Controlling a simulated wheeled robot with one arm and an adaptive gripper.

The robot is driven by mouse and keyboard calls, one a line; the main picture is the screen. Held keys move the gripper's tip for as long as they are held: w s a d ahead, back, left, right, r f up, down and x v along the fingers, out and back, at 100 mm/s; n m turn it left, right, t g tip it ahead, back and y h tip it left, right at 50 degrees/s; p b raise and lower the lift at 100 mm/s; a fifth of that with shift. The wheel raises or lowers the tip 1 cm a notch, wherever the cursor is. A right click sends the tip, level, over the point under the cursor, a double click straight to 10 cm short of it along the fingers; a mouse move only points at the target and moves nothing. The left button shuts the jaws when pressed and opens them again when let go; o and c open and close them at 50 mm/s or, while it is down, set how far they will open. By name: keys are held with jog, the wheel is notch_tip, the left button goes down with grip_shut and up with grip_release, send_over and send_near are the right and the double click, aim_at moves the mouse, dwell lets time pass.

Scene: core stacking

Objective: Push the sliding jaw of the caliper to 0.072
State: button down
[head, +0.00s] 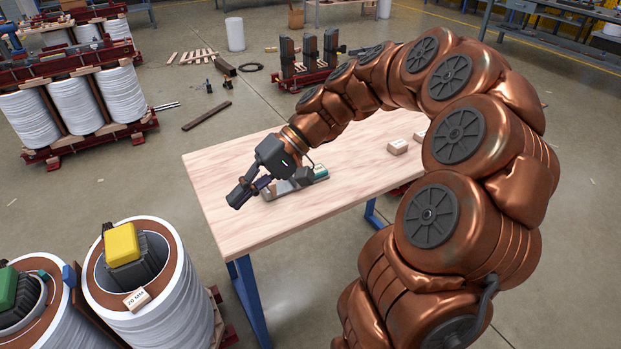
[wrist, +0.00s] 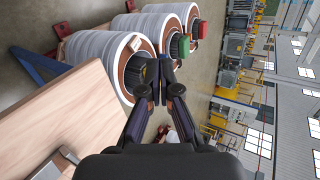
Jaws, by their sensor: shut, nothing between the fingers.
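The caliper (head: 303,183) lies on the wooden table (head: 240,232) in the head view, a grey tool with a green part (head: 320,172) at its right end. My arm and gripper partly cover it, so the sliding jaw and any scale reading cannot be made out. My gripper (head: 237,201) is shut and empty, above the table at the left of the caliper. In the wrist view, my gripper (wrist: 155,71) has its fingertips together with nothing between them. A small dark and pale piece shows at the table edge there; I cannot tell if it is the caliper.
Small wooden blocks (head: 398,147) sit toward the table's right end. White wound coils (head: 160,290) with yellow and green topped cores stand left of the table. A block marked 26 MM (head: 137,299) rests on one coil. The table's left front is clear.

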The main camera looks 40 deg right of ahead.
jog(key=w+d+f+m+t+y+b, duration=0.2)
jog(key=w+d+f+t, duration=0.1)
jog(key=w+d, duration=0.3)
jog(key=m+t+h+b, duration=0.2)
jog(key=m+t+b, duration=0.4)
jog(key=t, duration=0.4)
send_near(322, 171)
notch_tip(322, 171, up, 3)
jog(key=shift+s+f, duration=0.15)
jog(key=shift+f, duration=0.05)
jog(key=x, duration=1)
jog(key=shift+a+r+b, duration=0.1)
jog(key=shift+b, duration=0.3)
jog(key=shift+a, duration=1.8)
jog(key=shift+a+b, duration=0.1)
jog(key=shift+b, duration=0.2)
jog(key=shift+w+a+b, duration=0.2)
jog(key=shift+a+b, duration=0.1)
jog(key=shift+a, duration=0.15)
jog(key=shift+d, duration=0.15)
